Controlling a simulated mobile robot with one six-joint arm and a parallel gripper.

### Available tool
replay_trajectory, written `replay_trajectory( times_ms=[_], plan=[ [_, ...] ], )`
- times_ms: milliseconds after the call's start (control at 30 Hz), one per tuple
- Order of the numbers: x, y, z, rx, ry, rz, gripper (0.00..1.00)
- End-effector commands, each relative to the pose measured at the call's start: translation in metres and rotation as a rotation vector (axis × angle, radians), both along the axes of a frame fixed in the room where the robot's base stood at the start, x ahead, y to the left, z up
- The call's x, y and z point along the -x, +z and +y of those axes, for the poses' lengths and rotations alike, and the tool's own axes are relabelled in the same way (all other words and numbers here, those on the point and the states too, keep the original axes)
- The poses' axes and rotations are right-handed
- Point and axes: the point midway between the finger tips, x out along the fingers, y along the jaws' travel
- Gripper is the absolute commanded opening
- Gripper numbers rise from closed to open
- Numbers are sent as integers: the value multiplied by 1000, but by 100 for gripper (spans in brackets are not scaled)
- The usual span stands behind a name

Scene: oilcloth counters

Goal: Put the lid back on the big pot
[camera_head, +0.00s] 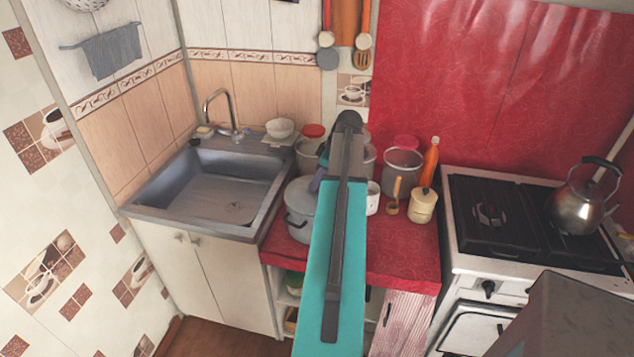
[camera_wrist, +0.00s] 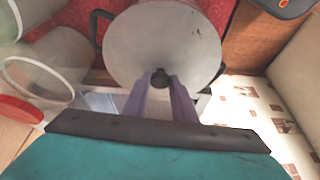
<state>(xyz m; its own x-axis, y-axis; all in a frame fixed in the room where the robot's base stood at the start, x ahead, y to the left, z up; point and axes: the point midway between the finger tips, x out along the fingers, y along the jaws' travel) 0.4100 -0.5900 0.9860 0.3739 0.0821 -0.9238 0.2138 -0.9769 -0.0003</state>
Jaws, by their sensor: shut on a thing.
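The big pot (camera_head: 300,222) is light grey with dark side handles and stands on the red counter, left of my arm. In the wrist view, one of its dark handles (camera_wrist: 99,28) shows beside the round grey lid (camera_wrist: 165,38), which covers the pot's opening from this angle. My gripper (camera_wrist: 161,80) has purple fingers shut on the lid's dark knob. In the head view my teal arm hides part of the pot, and a purple finger shows near its top. I cannot tell whether the lid rests on the rim or hangs just above it.
To the right are a white mug (camera_head: 373,203), a cream canister (camera_head: 423,207) and an orange bottle (camera_head: 430,162). The sink (camera_head: 215,185) is left, the stove with a kettle (camera_head: 580,207) right.

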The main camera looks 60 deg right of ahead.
Motion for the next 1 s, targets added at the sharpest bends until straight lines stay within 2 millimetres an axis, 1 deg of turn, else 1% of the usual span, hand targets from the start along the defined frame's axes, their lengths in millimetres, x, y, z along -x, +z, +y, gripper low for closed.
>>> replay_trajectory(
  times_ms=[367,400,500,700,767,800,833,1000],
  plan=[
    [0,0,0,0,0,-1,0],
    [0,0,0,0,0,-1,31],
    [0,0,0,0,0,0,46],
    [0,0,0,0,0,0,46],
    [0,0,0,0,0,0,56],
    [0,0,0,0,0,0,63],
    [0,0,0,0,0,0,65],
    [0,0,0,0,0,0,65]
  ],
)
